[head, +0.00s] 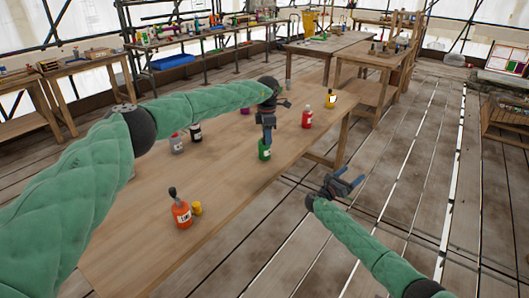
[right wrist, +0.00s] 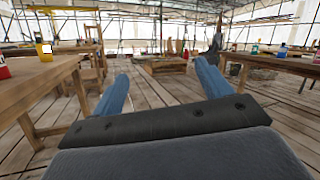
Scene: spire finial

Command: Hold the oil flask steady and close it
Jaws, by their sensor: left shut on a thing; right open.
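Several labelled bottles stand on the long wooden table (head: 235,190); I cannot tell for certain which is the oil flask. My left gripper (head: 266,134) points down over a green bottle (head: 264,152) and is shut on its top. The bottle stands upright on or just above the table; its neck is hidden by the fingers. An orange bottle (head: 182,215) with a dark top stands nearer, with a small yellow piece (head: 197,208) beside it. My right gripper (head: 347,186) is open and empty, off the table's right edge; its blue fingers (right wrist: 160,90) are apart in the right wrist view.
A red bottle (head: 307,117) and a yellow bottle (head: 331,100) stand farther back, near the table's right edge. Open plank floor lies around my right gripper.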

